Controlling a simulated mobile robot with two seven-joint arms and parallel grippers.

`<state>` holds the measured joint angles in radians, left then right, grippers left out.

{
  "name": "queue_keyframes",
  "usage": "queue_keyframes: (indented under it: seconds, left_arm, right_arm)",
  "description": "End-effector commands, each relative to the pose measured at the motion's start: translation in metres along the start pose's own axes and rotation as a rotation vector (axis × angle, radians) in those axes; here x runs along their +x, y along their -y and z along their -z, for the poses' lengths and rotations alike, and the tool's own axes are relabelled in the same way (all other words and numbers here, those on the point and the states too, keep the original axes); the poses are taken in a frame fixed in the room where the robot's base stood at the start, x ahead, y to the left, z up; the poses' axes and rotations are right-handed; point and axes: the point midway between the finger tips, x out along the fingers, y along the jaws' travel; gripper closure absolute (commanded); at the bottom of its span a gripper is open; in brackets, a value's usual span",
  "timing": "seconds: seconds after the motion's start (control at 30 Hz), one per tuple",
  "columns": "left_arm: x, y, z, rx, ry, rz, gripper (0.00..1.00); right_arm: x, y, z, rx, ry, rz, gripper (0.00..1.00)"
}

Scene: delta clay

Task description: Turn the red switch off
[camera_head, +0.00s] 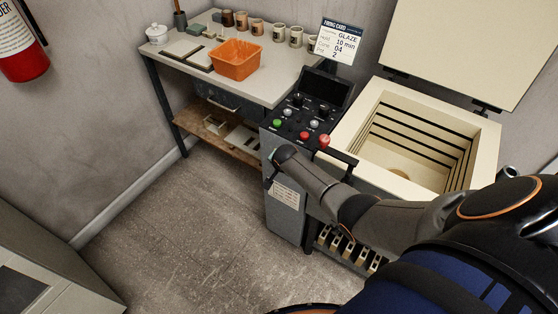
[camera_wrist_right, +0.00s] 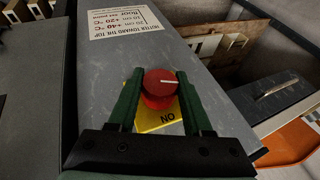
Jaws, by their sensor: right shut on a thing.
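The red switch (camera_wrist_right: 158,88) is a round knob with a white line across its top. It sits on a yellow plate (camera_wrist_right: 150,124) marked "ON", on the grey side of the control cabinet. The white line lies nearly level in the right wrist view, and the lettering appears upside down. My right gripper (camera_wrist_right: 160,98) is shut on the switch, with one green finger on each side of it. In the head view my right arm reaches down to the cabinet's left side, and the switch is hidden there. My left gripper is not in view.
The control panel (camera_head: 297,114) has several buttons and knobs. The open kiln (camera_head: 480,130) stands to its right, lid raised. A table (camera_head: 285,72) at the back holds an orange bin (camera_head: 236,60) and several cups. The floor (camera_head: 190,225) at the left is clear.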

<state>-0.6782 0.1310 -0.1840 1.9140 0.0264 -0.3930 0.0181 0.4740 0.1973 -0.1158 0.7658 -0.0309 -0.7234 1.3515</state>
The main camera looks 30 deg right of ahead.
Motion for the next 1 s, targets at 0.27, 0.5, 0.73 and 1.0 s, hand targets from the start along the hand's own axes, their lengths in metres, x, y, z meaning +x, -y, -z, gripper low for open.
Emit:
queue_keyframes:
  seconds: [0.27,0.5,0.73,1.0]
  left_arm:
    - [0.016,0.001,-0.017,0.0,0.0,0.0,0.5]
    - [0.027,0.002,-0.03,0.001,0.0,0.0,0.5]
    - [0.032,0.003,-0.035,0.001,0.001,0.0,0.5]
    - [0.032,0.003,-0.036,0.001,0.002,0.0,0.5]
  right_arm:
    - [0.004,0.0,-0.001,-0.086,-0.001,-0.205,1.0]
    - [0.003,0.0,-0.001,-0.136,-0.002,-0.325,1.0]
    - [0.002,0.0,0.0,-0.158,-0.003,-0.38,1.0]
    - [0.001,-0.001,0.001,-0.164,-0.003,-0.394,1.0]
